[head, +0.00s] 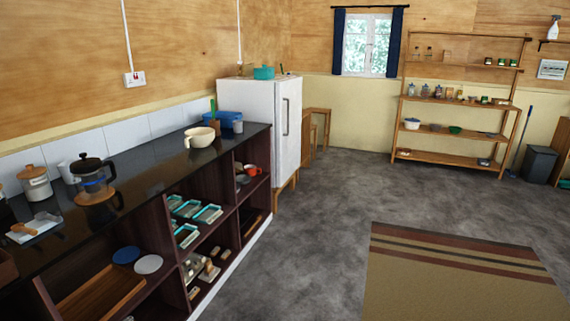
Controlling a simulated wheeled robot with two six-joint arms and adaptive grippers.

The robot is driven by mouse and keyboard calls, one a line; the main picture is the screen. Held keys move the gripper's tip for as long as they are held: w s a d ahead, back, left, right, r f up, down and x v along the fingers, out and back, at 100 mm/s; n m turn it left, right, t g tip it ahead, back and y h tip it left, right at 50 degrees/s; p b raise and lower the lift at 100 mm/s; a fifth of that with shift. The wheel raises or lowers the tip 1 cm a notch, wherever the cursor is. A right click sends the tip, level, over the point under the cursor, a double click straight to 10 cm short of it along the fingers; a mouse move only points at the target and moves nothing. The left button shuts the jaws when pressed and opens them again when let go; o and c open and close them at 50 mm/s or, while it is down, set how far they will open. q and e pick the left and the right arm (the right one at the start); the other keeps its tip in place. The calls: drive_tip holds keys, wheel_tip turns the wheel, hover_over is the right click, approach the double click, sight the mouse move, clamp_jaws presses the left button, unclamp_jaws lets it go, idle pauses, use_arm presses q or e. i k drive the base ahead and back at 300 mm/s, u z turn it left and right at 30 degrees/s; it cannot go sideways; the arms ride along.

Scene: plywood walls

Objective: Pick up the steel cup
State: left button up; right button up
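A small grey cylinder (238,127), which may be the steel cup, stands upright at the far end of the dark counter (165,160). It is beside a blue box (220,117) and close to a cream bowl with a handle (199,137). It is too small to tell its material for sure. Neither of my grippers is in view.
Open shelves below hold trays and a red cup (253,170). A white fridge (262,120) stands past the counter. Grey floor (310,225) is clear up to a rug (450,280).

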sight(238, 125)
drive_tip(key=z, duration=0.25)
drive_tip(key=i, duration=2.45)
drive_tip(key=u, duration=0.45)
drive_tip(key=i, duration=1.65)
drive_tip(key=u, duration=0.65)
